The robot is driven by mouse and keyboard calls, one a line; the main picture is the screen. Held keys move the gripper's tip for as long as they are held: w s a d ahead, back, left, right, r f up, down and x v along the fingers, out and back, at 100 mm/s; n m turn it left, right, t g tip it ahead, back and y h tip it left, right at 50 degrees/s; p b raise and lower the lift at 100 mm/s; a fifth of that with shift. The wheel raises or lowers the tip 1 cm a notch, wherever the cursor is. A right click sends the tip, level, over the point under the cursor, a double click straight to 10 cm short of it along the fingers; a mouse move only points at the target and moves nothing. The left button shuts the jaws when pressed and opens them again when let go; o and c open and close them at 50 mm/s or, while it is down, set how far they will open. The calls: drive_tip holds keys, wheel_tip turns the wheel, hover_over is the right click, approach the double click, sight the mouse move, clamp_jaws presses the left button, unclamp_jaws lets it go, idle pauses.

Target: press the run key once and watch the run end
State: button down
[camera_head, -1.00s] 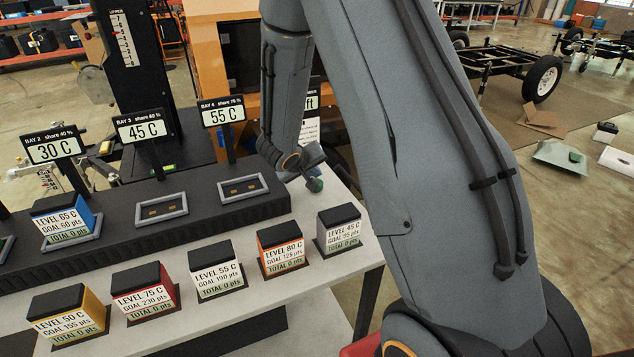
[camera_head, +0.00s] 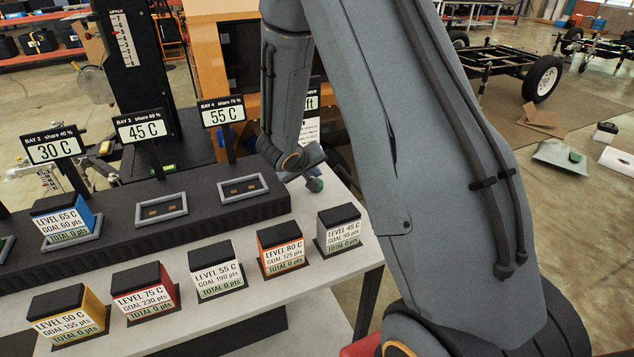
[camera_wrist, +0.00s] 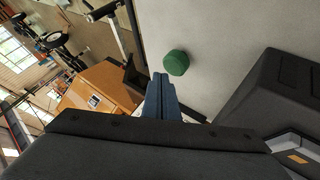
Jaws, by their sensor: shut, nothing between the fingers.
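The green key (camera_head: 315,185), which I take for the run key, sits at the right end of the light table; it also shows in the wrist view (camera_wrist: 176,62) as a round green button. My gripper (camera_head: 314,158) is shut and empty, close to the key. In the wrist view my fingers (camera_wrist: 161,82) appear beside and below the key; I cannot tell whether they touch it. The blue block (camera_head: 64,218) sits in the Bay 2 frame and reads TOTAL 0. The Bay 3 frame (camera_head: 161,222) and Bay 4 frame (camera_head: 259,195) are empty.
Yellow (camera_head: 66,316), red (camera_head: 145,293), white (camera_head: 215,270), orange (camera_head: 282,250) and grey (camera_head: 338,229) blocks stand along the table front, each reading TOTAL 0. Bay signs show 30 C, 45 C and 55 C. My arm hides part of the table's right side.

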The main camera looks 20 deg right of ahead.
drive_tip(key=shift+f+b, duration=1.05)
drive_tip(key=shift+b, duration=1)
idle(1.1)
drive_tip(key=shift+r, duration=1.05)
drive_tip(key=shift+r+p, duration=1.2)
drive_tip(key=shift+r, duration=1.3)
